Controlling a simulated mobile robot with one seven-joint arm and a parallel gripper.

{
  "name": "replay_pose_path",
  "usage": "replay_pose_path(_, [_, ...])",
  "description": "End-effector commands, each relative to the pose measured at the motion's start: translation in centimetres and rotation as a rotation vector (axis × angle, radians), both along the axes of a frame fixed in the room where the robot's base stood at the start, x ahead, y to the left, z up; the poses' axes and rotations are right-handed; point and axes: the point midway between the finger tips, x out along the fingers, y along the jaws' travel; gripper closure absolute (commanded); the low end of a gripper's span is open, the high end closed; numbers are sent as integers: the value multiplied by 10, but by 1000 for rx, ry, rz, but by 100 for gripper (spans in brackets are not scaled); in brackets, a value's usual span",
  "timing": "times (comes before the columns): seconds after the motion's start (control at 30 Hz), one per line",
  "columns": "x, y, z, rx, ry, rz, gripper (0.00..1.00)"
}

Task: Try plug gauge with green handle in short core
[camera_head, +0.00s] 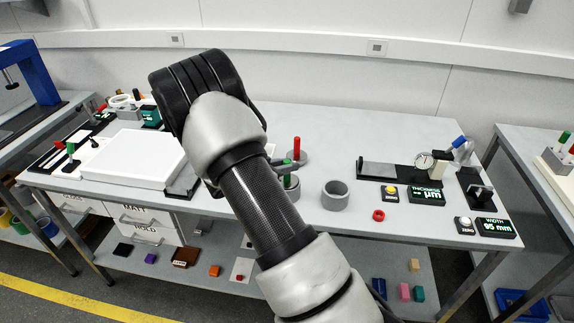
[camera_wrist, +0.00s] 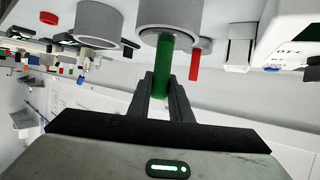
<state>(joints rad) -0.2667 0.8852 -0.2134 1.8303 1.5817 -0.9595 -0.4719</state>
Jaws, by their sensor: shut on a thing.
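The plug gauge's green handle (camera_wrist: 164,62) stands between the fingers of my gripper (camera_wrist: 163,92) in the wrist view. My gripper is shut on it. The handle's far end meets the open face of a grey core (camera_wrist: 150,14). The gauge's measuring end is hidden, so I cannot tell how deep it sits. In the head view the green handle (camera_head: 287,167) shows above this core (camera_head: 292,191), partly behind my arm; my gripper is hidden there. A second grey core (camera_head: 335,195) stands to the right, empty as far as I see. I cannot tell which core is shorter.
A red-handled gauge (camera_head: 297,147) stands close behind the green one. A white plate (camera_head: 135,168) is at left, and gauge stands with displays (camera_head: 428,196) are at right. The back middle of the table is clear.

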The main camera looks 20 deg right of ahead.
Motion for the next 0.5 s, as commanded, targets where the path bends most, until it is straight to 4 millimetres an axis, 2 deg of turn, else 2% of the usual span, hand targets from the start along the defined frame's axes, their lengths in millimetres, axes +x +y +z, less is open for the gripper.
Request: replay_pose_path(0.5, [0,0,-8,-1,-1,0,100])
